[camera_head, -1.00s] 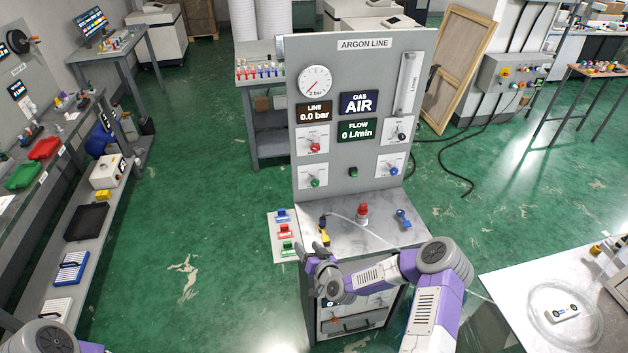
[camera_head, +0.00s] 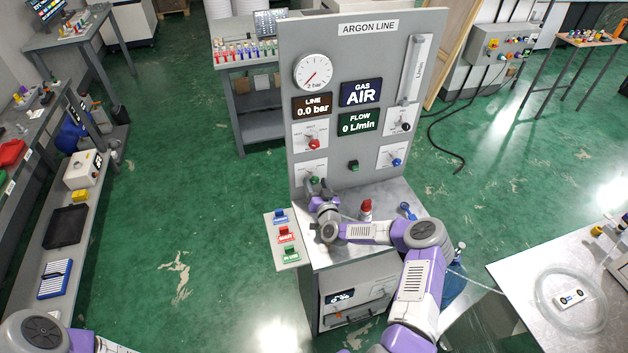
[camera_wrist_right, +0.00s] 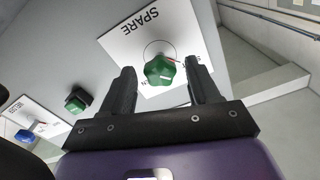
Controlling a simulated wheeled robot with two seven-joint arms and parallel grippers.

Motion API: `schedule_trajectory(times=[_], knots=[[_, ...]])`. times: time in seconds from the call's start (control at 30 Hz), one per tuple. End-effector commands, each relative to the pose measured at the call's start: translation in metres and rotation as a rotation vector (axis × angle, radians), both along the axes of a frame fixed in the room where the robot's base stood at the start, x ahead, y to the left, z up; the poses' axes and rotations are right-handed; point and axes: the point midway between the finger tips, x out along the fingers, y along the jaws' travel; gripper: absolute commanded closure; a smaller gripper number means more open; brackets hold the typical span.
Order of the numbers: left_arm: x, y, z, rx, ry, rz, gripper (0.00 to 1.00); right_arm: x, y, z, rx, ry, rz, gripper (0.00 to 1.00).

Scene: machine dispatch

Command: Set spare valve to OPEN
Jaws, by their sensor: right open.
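The spare valve is a green knob (camera_wrist_right: 159,71) on a white plate marked SPARE (camera_wrist_right: 140,42) in the right wrist view. In the head view the green knob (camera_head: 314,181) is at the lower left of the argon panel (camera_head: 352,215), partly behind my gripper. My right gripper (camera_head: 318,186) is open in front of it. In the wrist view its two dark fingers (camera_wrist_right: 162,88) stand either side of the knob; contact cannot be told. The plate's position lettering is too small or covered to read. My left arm shows at the lower left, its gripper out of frame.
A red knob (camera_head: 314,144), a black knob (camera_head: 406,127), a blue knob (camera_head: 397,162) and a dark green button (camera_head: 353,165) are on the same panel. A red mushroom button (camera_head: 366,205) and a blue valve handle (camera_head: 407,210) stand on the ledge near my right arm.

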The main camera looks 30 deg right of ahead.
Motion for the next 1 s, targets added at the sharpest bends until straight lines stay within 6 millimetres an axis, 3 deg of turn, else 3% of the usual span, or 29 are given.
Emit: schedule_trajectory(times=[0.2,0.57,0.9,1.0], knots=[[0.0,0.0,0.001,0.0,-0.001,0.0,0.57,0.017,-0.004,0.0,0.001,0.001,0.0,0.39],[0.0,0.0,0.001,0.0,-0.001,0.0,0.57,0.02,-0.004,0.0,0.0,0.002,0.002,0.41],[0.0,0.0,0.001,0.0,-0.001,0.0,0.57,0.02,-0.004,0.0,0.0,0.001,0.001,0.93],[0.0,0.0,0.001,0.0,-0.001,0.0,0.57,0.02,-0.004,-0.001,0.001,0.0,0.001,0.95]])
